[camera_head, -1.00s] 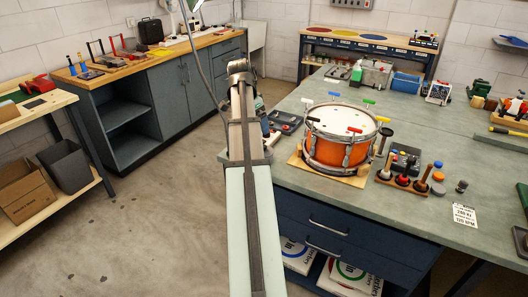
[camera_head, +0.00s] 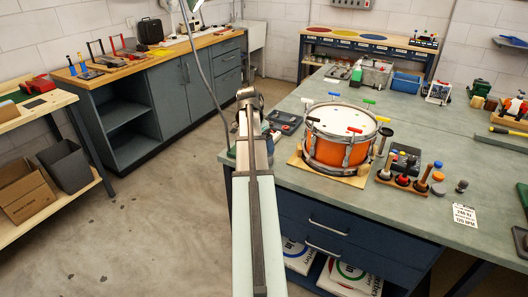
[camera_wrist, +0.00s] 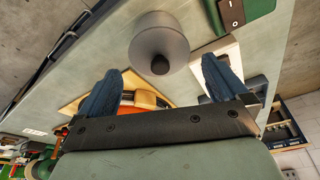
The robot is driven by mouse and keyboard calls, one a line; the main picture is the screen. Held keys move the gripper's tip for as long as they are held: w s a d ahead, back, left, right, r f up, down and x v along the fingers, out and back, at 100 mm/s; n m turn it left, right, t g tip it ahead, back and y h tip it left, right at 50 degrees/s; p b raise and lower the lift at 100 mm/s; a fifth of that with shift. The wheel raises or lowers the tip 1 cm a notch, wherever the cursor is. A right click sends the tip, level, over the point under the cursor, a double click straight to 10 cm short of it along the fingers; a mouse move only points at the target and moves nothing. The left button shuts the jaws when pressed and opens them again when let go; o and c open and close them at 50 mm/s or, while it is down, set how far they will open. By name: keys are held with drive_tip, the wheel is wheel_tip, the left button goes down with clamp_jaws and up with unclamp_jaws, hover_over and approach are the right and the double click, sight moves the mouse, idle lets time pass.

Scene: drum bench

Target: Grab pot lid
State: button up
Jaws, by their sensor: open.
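A grey round lid-like piece with a dark knob (camera_wrist: 159,47), which I take to be the pot lid, shows at the top middle of the wrist view. My gripper (camera_wrist: 162,84) has its two blue fingers spread wide apart with nothing between them. In the picture, the lid lies above the gap between the fingertips, with the knob nearest to them. I cannot tell whether any finger touches it. In the head view my own arm hides the gripper, and I cannot make out the lid there.
An orange drum (camera_head: 340,151) on a wooden base stands on the green-grey bench (camera_head: 430,160). A dark tray (camera_head: 284,121) lies left of it. A small rack of mallets (camera_head: 403,181) stands right of it. In the wrist view a green object (camera_wrist: 240,14) lies beside the lid.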

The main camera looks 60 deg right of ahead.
drive_tip(key=shift+x, duration=1.4)
drive_tip(key=shift+c, duration=0.2)
drive_tip(key=c, duration=0.8)
